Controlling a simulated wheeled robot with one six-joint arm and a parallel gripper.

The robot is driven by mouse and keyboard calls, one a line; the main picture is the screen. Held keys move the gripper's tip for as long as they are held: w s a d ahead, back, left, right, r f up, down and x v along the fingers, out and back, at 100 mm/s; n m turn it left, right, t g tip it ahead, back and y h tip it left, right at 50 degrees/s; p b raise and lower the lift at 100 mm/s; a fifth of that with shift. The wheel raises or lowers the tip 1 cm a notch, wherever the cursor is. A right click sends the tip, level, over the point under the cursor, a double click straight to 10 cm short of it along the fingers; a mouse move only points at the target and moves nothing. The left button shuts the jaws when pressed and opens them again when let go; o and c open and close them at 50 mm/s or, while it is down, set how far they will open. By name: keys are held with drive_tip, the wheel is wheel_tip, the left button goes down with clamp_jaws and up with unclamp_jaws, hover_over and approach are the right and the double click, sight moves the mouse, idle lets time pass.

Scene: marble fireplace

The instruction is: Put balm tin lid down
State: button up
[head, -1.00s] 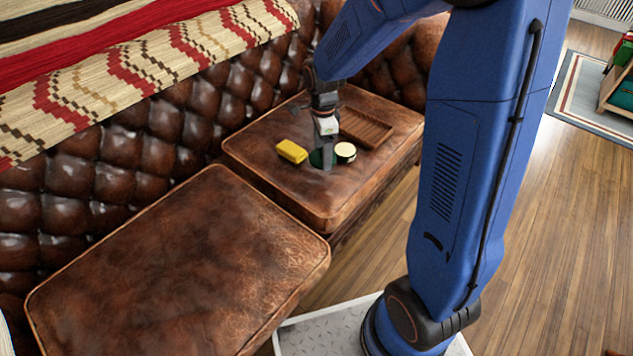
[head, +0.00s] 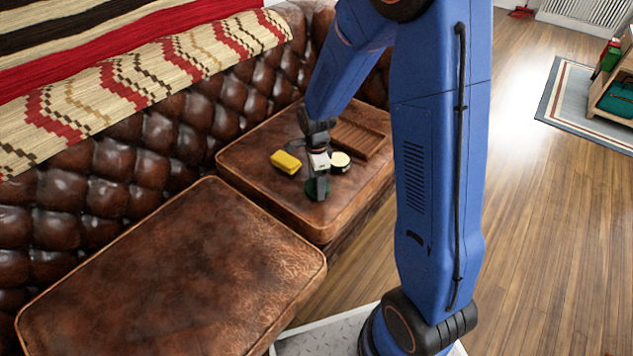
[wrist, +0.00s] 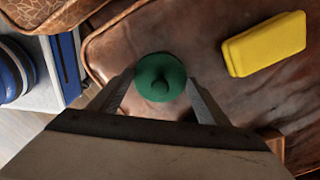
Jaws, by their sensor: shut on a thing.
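The green round balm tin lid (wrist: 161,80) with a small knob is between the fingers of my gripper (wrist: 158,88) in the wrist view. My gripper is shut on it, low over the far brown leather seat cushion (head: 245,150); I cannot tell whether the lid touches the leather. In the head view the lid (head: 317,188) shows as a dark green disc at the fingertips (head: 318,183). The open balm tin (head: 341,160), dark with a pale top, stands just behind and to the right of my gripper.
A yellow block (head: 286,162) lies left of my gripper; it also shows in the wrist view (wrist: 265,44). A brown wooden tray (head: 358,138) lies behind the tin. The tufted sofa back (head: 150,155) rises behind. The cushion's front part is clear.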

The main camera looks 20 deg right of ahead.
drive_tip(key=o, duration=1)
drive_tip(key=shift+f, duration=0.1)
drive_tip(key=s+d+r+n+t, duration=0.1)
drive_tip(key=s+r+n, duration=0.15)
drive_tip(key=r, duration=0.65)
drive_tip(key=s+d+r+n, duration=0.1)
drive_tip(key=s+r, duration=0.2)
drive_tip(key=r, duration=0.7)
drive_tip(key=shift+s+d+r+n+t, duration=0.75)
drive_tip(key=shift+s+r+n, duration=0.65)
drive_tip(key=shift+s+n, duration=1.75)
drive_tip(key=shift+s+d+r+n+t, duration=0.5)
drive_tip(key=shift+s+d+r+n, duration=0.8)
drive_tip(key=shift+s, duration=3.05)
drive_tip(key=shift+s+d+r+n+t, duration=0.6)
drive_tip(key=shift+s+r+n, duration=0.9)
drive_tip(key=shift+s+n, duration=1.95)
